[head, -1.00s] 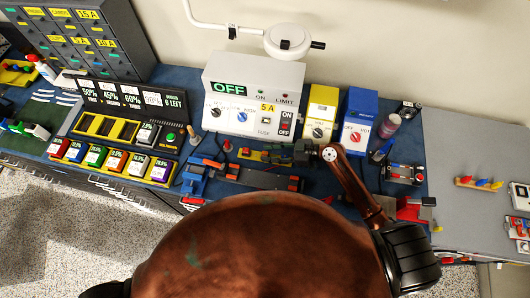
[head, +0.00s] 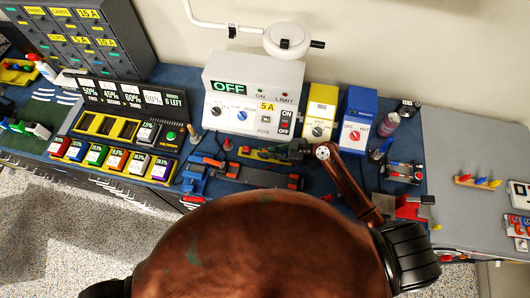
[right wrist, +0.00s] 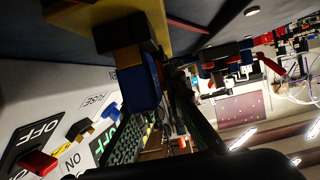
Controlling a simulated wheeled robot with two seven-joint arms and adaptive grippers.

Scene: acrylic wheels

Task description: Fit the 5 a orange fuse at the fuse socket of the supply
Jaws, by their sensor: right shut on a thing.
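The supply (head: 228,92) is a white box at the back with a green OFF display. Its fuse socket (head: 264,120) lies between the yellow 5 A label and the FUSE lettering. A low yellow rack (head: 254,154) with small coloured pieces stands in front. My right gripper (head: 286,151) is at the rack's right end, shut on a small piece that looks like a fuse; its colour is hard to tell. The right wrist view shows a blue block (right wrist: 145,80) close to the dark finger and the supply's FUSE lettering (right wrist: 95,98) beyond. My left gripper is out of view.
A yellow box (head: 320,112) and a blue box (head: 357,120) stand right of the supply. A long dark fixture with orange ends (head: 258,178) lies in front. A row of coloured blocks (head: 112,160) is at left. My body hides the front middle.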

